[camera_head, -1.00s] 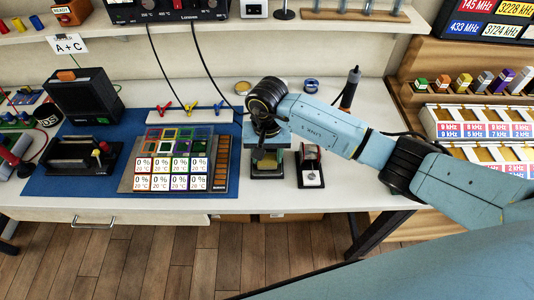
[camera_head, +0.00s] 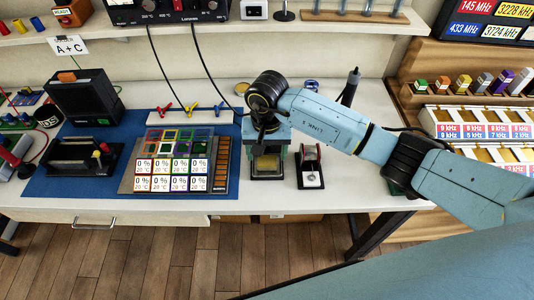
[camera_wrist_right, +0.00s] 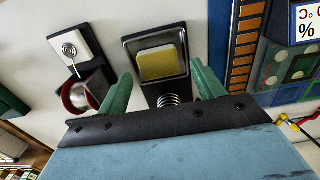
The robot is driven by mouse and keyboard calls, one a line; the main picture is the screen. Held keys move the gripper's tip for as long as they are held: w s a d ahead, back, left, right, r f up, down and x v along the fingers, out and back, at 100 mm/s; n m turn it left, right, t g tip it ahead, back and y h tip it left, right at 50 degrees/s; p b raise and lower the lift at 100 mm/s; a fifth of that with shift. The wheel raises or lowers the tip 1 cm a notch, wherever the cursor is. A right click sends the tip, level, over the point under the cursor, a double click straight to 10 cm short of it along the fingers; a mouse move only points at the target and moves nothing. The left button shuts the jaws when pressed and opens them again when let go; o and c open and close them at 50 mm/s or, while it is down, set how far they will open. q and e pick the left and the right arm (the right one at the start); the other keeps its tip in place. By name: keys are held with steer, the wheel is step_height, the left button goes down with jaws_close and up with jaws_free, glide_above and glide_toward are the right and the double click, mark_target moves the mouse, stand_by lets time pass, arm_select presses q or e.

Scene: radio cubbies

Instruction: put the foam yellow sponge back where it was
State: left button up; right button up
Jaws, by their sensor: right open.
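The yellow sponge (camera_head: 266,165) lies in a dark square tray with a pale metal rim (camera_head: 267,177) on the white bench, right of the blue mat. In the right wrist view the sponge (camera_wrist_right: 160,62) sits inside the tray rim (camera_wrist_right: 131,66). My right gripper (camera_head: 267,152) is over the tray, its green fingers apart on either side of the sponge. In the right wrist view the open fingers (camera_wrist_right: 165,88) show nothing between them but the tray area and a metal coil. The gripper hides the tray's back part. My left gripper is out of view.
A small black stand with a red part (camera_head: 310,165) is close to the right of the tray. A panel of percent cards (camera_head: 172,172) lies to the left on the blue mat (camera_head: 60,180). An upright iron-like tool (camera_head: 350,88) stands behind right.

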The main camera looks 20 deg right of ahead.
mark_target(267, 160)
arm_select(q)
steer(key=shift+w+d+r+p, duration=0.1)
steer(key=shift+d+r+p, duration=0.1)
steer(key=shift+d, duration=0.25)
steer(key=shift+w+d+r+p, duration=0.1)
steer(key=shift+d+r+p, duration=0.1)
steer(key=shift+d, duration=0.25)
arm_select(e)
step_height(267, 160, up, 10)
steer(key=shift+r, duration=0.2)
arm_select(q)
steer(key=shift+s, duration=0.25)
